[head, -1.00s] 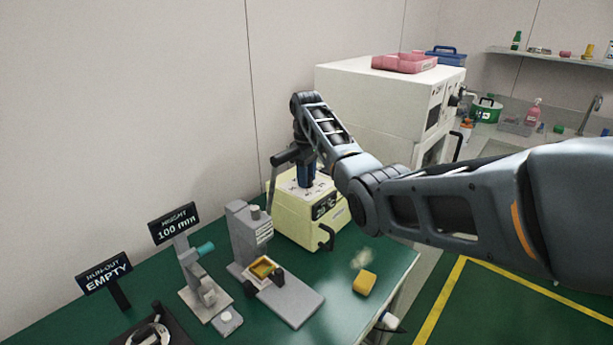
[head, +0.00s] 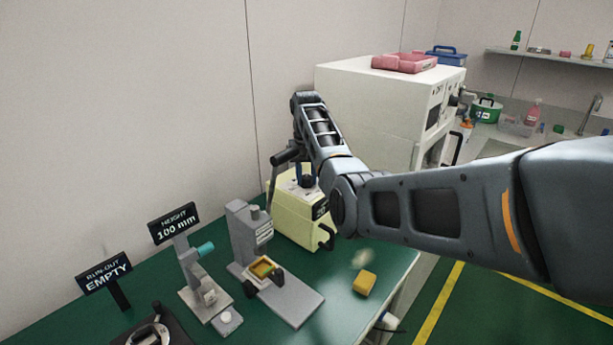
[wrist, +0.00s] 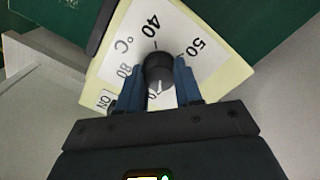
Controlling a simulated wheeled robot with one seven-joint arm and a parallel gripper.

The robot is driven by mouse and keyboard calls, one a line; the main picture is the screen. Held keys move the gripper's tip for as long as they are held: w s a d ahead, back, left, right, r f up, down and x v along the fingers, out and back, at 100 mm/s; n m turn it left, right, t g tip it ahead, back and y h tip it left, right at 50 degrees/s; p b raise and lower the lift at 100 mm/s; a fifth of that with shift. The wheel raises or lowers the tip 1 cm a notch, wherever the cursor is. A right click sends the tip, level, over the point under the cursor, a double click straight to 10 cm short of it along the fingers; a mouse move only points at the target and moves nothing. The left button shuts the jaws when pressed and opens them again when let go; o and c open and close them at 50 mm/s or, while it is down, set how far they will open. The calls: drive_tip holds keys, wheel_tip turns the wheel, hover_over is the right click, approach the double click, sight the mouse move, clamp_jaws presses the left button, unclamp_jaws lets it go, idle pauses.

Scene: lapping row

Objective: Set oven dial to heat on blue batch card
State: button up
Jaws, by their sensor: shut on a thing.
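The oven is a pale yellow box (head: 292,222) on the green bench in the head view, partly hidden by my arm. Its white top plate (wrist: 190,38) fills much of the wrist view and carries the marks 40, 50, 80 and °C, a partly covered mark and an ON label. The round black dial (wrist: 158,67) stands in the middle of this plate. My gripper (wrist: 159,78) is shut on the dial, one blue finger on each side. In the head view my gripper (head: 306,181) points down onto the box top. I cannot make out a blue batch card.
A grey instrument (head: 246,230), a height gauge with a "100 mm" sign (head: 174,223) and a "RUN-OUT EMPTY" sign (head: 104,273) stand to the left. A yellow block (head: 365,284) lies in front. A large white cabinet (head: 365,105) stands behind.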

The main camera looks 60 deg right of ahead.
drive_tip(key=shift+m, duration=1)
drive_tip(key=o, duration=1)
drive_tip(key=shift+o, duration=0.2)
